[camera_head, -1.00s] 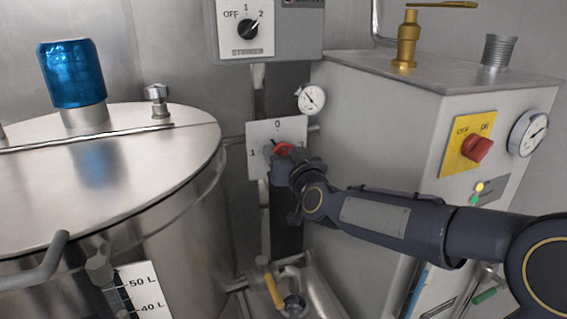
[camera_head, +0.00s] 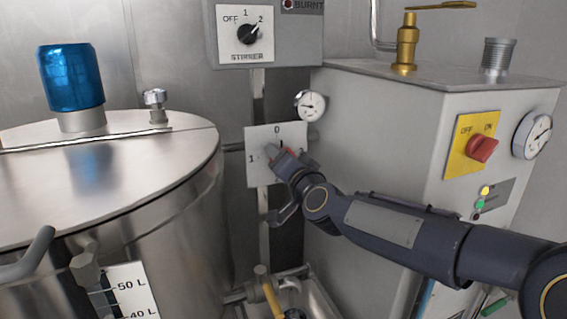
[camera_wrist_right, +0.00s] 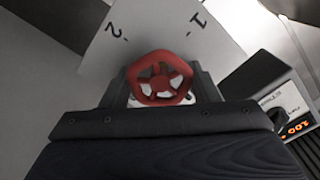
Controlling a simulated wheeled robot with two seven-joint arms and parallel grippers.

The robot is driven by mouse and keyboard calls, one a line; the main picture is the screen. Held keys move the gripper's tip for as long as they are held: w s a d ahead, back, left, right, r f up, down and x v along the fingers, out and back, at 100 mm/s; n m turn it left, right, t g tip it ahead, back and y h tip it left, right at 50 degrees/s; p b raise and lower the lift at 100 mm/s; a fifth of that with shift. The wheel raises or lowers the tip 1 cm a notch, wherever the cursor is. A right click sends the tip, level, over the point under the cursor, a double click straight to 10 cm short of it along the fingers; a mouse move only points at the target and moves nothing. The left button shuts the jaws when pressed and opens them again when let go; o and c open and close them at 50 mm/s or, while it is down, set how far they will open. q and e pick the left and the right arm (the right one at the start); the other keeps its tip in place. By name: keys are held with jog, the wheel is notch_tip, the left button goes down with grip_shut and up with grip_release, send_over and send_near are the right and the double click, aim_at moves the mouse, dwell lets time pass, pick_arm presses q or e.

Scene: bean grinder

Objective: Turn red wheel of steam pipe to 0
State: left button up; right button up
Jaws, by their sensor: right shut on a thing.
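The red wheel (camera_head: 289,152) sits in front of a white plate (camera_head: 258,140) marked 0 at the top and 1 at the left. My right gripper (camera_head: 281,155) is at the wheel and partly hides it. In the right wrist view the red wheel (camera_wrist_right: 160,78) lies between the two fingers of my right gripper (camera_wrist_right: 161,88), which is shut on it. The plate (camera_wrist_right: 150,35) behind it shows the marks 2 and 1. The wheel's exact setting cannot be read. My left gripper is not in view.
A small gauge (camera_head: 311,105) is above right of the plate. A steel tank (camera_head: 170,210) stands at left, and a grey boiler box (camera_head: 385,130) with a red switch (camera_head: 481,148) at right. A stirrer switch (camera_head: 248,34) is above. A yellow-handled valve (camera_head: 271,298) is below.

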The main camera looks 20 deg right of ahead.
dwell(0.3)
jog(key=o, duration=1)
jog(key=s, duration=0.5)
jog(key=s+p, duration=0.1)
jog(key=s, duration=0.1)
jog(key=shift+s+a, duration=0.25)
jog(key=shift+s, duration=0.15)
jog(key=shift+f, duration=0.1)
